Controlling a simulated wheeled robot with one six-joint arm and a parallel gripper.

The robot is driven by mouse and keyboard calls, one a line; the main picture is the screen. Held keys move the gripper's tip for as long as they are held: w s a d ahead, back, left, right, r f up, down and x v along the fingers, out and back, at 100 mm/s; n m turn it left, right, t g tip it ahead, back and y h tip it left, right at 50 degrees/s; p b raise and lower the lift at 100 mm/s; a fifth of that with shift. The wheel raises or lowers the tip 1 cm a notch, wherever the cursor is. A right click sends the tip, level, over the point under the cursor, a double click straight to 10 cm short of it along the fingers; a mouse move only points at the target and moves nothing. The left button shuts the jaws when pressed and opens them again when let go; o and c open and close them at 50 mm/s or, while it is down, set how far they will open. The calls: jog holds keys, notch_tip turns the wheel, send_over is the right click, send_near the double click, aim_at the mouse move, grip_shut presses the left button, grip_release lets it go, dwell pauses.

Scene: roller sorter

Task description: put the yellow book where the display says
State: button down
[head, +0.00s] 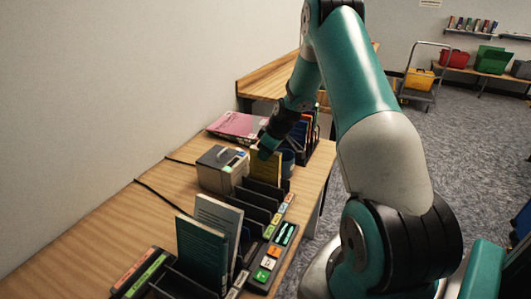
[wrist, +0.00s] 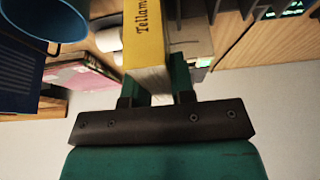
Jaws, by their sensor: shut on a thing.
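The yellow book (head: 265,166) stands upright at the far end of the black slotted sorter (head: 262,199) on the wooden desk. My gripper (head: 266,152) is shut on its upper edge. In the wrist view the yellow book (wrist: 148,45) sits between the two fingers of my gripper (wrist: 155,85), with part of its lettering showing. Whether its lower end rests in a slot is hidden. A small display (head: 285,234) with green marks sits at the sorter's front side, too small to read. Coloured labels (head: 268,262) line the sorter's edge.
A dark green book (head: 200,255) and a pale book (head: 218,222) stand in the near slots. A grey box-shaped device (head: 221,168) is left of the sorter. A blue cup (head: 288,160), a pink book (head: 238,126) and a rack of books (head: 308,130) are beyond.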

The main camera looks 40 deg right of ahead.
jog(key=shift+f+b, duration=0.5)
jog(key=shift+f, duration=0.05)
jog(key=c, duration=0.9)
grip_release()
jog(key=b+v, duration=0.2)
jog(key=v, duration=1.5)
jog(key=shift+s+d+r, duration=0.1)
jog(key=shift+r, duration=0.1)
